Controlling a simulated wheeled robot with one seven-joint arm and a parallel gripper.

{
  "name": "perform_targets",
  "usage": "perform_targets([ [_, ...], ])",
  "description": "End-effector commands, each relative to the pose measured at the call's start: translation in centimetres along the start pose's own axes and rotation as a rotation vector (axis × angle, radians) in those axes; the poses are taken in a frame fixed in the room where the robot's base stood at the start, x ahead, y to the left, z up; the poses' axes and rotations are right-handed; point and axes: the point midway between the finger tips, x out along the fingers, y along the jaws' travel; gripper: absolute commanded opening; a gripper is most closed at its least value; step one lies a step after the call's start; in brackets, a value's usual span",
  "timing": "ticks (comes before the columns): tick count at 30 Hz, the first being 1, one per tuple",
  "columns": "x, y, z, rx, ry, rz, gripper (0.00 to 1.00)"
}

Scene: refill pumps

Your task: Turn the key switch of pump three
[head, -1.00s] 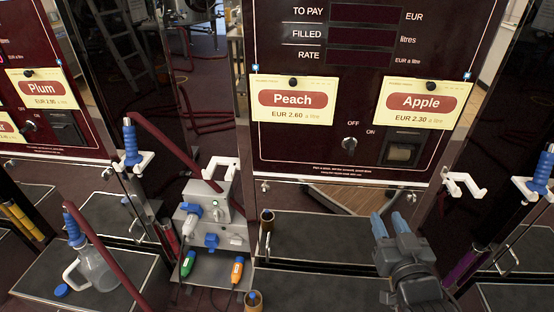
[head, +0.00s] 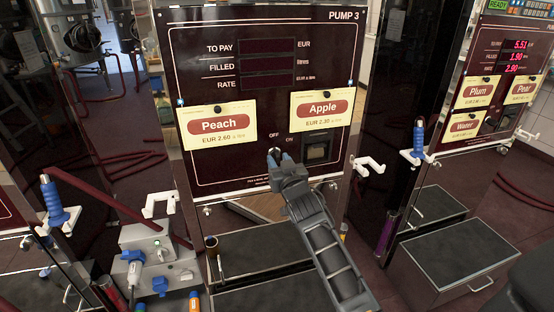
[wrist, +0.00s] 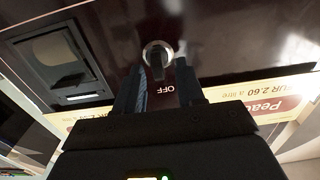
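Pump three's dark red panel (head: 265,185) faces me, with "PUMP 3" at its top right. Its key switch (wrist: 157,52) is a silver ring with a dark key. The key points toward the OFF label (wrist: 170,90) in the wrist view. My gripper (head: 275,156) is at the switch, below the OFF and ON labels in the head view. In the wrist view its two blue-grey fingers stand apart, one on each side of the key. I cannot tell whether either finger touches it. The fingers partly hide the switch in the head view.
Peach (head: 217,125) and Apple (head: 320,108) cards hang above the switch. A square recessed unit (head: 317,147) is right of it. White nozzle hooks (head: 368,166) stick out at the panel's sides. A grey box with plugs (head: 145,240) stands lower left. Another pump (head: 495,85) has lit displays.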

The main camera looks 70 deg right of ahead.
Motion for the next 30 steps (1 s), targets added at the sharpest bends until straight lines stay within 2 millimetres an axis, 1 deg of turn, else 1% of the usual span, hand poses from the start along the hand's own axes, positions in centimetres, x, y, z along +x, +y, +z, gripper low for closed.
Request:
perform_targets([
  [1,0.48,0.03,-0.01,0.000,0.000,0.000,0.38],
  [4,1.03,0.04,-0.04,0.000,0.001,0.000,0.38],
  [13,1.17,0.02,0.05,-0.001,-0.001,0.000,0.37],
  [24,1.15,0.01,0.04,-0.001,-0.001,0.000,0.02],
  [25,1.15,0.01,0.04,-0.001,-0.001,0.000,0.00],
  [30,1.15,0.01,0.04,-0.001,-0.001,0.000,0.00],
])
